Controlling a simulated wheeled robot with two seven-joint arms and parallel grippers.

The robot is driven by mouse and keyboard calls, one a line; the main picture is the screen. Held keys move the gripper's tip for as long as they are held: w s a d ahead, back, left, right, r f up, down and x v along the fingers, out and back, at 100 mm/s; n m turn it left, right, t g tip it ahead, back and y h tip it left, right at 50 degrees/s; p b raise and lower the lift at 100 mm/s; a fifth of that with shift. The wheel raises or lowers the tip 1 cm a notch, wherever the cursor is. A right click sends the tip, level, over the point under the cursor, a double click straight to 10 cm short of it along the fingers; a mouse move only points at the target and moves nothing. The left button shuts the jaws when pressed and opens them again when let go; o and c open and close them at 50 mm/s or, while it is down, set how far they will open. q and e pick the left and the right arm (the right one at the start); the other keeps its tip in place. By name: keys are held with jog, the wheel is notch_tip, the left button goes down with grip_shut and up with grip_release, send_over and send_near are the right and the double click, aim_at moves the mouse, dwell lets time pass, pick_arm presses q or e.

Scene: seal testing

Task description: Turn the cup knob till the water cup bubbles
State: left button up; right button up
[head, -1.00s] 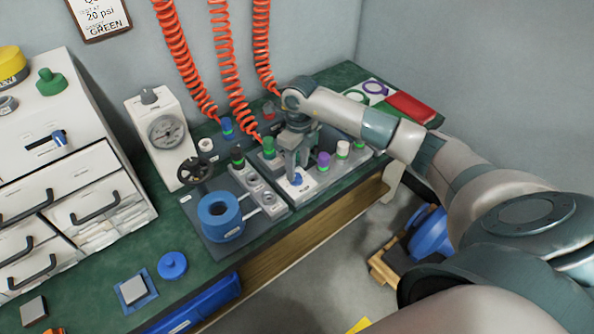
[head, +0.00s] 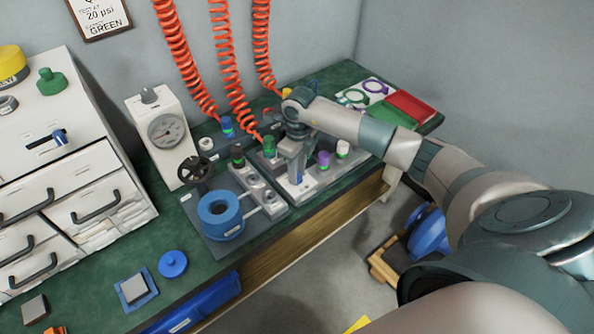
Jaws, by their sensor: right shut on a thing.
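My right gripper (head: 298,177) reaches in from the right and points down over the valve panel (head: 325,175). It is shut on a small blue knob (head: 301,180) at the panel's front left, mostly hidden by the fingers. A blue round cup (head: 221,213) with a dark opening stands on the grey plate (head: 233,250) left of the gripper. I cannot make out bubbles in it. My left gripper is not in view.
Purple (head: 324,159) and white (head: 343,148) knobs stand close to the right of the gripper, a green one (head: 269,146) to its left. A gauge box (head: 160,130) and black handwheel (head: 194,169) stand further left. Orange coiled hoses (head: 228,70) hang behind.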

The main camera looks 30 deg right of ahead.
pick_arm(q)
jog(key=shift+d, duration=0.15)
pick_arm(e)
jog(key=shift+m, duration=1)
jog(key=m+p, duration=0.1)
jog(key=m, duration=0.3)
jog(key=shift+r, duration=0.1)
jog(key=shift+m+p, duration=0.45)
jog(key=shift+m, duration=0.55)
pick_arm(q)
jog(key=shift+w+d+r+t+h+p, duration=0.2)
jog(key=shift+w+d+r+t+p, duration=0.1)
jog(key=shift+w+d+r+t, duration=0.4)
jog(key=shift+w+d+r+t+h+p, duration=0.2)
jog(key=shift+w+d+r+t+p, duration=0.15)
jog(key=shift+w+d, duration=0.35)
pick_arm(e)
jog(key=shift+a+m, duration=0.1)
jog(key=shift+m, duration=1.8)
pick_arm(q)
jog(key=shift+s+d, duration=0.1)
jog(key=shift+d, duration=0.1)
pick_arm(e)
jog(key=o, duration=1.1)
